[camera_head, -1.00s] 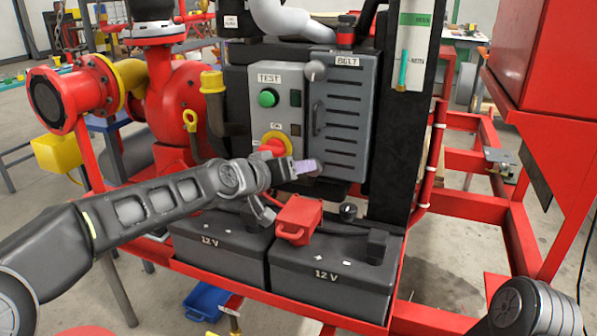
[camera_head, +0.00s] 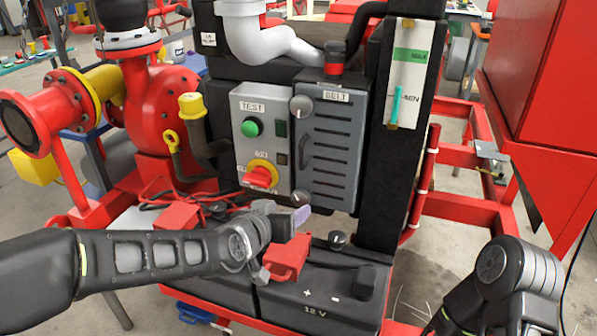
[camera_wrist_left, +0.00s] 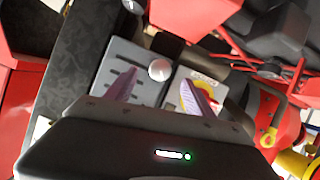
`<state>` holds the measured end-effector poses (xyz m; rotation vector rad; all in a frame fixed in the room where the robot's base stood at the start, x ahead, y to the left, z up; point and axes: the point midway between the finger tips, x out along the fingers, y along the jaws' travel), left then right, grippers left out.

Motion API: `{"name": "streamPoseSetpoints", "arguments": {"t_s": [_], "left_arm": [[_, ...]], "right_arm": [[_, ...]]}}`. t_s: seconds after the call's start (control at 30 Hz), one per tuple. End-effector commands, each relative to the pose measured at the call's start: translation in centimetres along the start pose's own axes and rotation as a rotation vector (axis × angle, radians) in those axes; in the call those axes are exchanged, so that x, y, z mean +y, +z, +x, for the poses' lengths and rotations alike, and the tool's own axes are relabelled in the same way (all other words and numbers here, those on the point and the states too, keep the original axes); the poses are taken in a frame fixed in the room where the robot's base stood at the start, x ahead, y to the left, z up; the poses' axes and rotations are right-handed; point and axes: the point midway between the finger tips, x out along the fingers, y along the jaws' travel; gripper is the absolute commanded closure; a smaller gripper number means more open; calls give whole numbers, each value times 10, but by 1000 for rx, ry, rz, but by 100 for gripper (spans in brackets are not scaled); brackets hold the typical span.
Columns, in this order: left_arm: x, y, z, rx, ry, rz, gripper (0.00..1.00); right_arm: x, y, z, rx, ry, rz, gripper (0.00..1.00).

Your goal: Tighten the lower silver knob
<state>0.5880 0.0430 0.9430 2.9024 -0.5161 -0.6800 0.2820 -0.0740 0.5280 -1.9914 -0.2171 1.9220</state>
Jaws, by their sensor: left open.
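The lower silver knob (camera_head: 300,197) sits at the lower left corner of the grey BELT cover (camera_head: 335,150). A similar upper knob (camera_head: 301,105) sits at its upper left corner. My left gripper (camera_head: 293,218) is open, with purple finger pads, just below the lower knob in the head view. In the left wrist view a round silver knob (camera_wrist_left: 160,70), apparently the lower one, shows between the spread fingers (camera_wrist_left: 162,93). I see no contact with it. Only part of my right arm shows at the lower right; its gripper is out of view.
The TEST box (camera_head: 262,140) with a green button and a red-yellow switch (camera_head: 262,176) stands left of the cover. Below are black 12 V batteries (camera_head: 315,300) with red terminal caps (camera_head: 287,257). A black post (camera_head: 380,170) stands to the right.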

Motion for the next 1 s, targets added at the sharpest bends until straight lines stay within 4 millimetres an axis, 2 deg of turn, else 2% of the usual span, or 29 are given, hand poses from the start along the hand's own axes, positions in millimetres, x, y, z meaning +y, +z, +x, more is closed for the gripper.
{"name": "streamPoseSetpoints", "arguments": {"t_s": [0.37, 0.53, 1.0], "left_arm": [[-3, -4, 1, 35, -14, 37, 38], [-3, -4, 8, 34, -14, 37, 38], [-4, -6, 72, 33, -13, 37, 38]], "right_arm": [[2, 1, 3, -3, 1, 1, 100], [2, 1, 3, -2, 0, 1, 100], [2, 1, 4, -2, 0, 1, 100]]}}
